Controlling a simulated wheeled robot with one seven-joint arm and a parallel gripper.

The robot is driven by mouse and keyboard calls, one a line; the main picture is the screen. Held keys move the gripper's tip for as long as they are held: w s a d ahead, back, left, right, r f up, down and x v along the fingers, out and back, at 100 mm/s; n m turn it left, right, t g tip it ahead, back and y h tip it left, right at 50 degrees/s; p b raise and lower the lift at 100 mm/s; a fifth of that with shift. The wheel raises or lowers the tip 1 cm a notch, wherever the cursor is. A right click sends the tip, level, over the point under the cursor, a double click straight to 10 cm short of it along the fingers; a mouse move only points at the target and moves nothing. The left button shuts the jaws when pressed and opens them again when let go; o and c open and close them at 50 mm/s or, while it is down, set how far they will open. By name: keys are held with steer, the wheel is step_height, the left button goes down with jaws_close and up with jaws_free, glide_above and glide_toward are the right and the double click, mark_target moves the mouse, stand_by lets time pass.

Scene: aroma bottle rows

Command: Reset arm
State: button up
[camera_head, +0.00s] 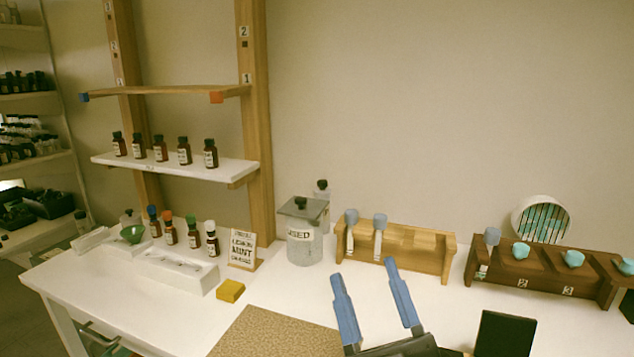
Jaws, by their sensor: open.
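My gripper (374,296) is at the lower middle of the head view, its two blue fingers spread apart and pointing up and away. Nothing shows between the fingers. It appears over the white table (275,285), in front of a light wooden rack (410,247). Whether it touches anything cannot be told from this one view. The wrist and arm behind it are mostly cut off by the bottom edge.
Brown bottles stand on a white shelf (185,166) and in a white tray (165,266). A lidded grey jar (304,245), a sign (243,248), a yellow block (230,290), a cork mat (262,335) and a dark wooden rack (540,285) share the table.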

steer(key=s+d+f+m+g+h, duration=0.2)
steer(key=s+d+f+m+h, duration=0.2)
steer(key=s+f, duration=0.4)
steer(key=s+d+f+m+g+h, duration=0.35)
steer(key=s+f, duration=0.25)
steer(key=s, duration=0.4)
steer(key=s+d+f+m+g, duration=0.15)
steer(key=s+d, duration=0.25)
steer(key=s, duration=0.4)
steer(key=s+d+f+g, duration=0.1)
steer(key=s+d+g, duration=0.25)
steer(key=s, duration=0.45)
steer(key=shift+t+h, duration=0.25)
steer(key=shift+t, duration=0.1)
steer(key=f+b, duration=0.6)
steer(key=shift+s+d, duration=0.1)
steer(key=shift+d, duration=0.3)
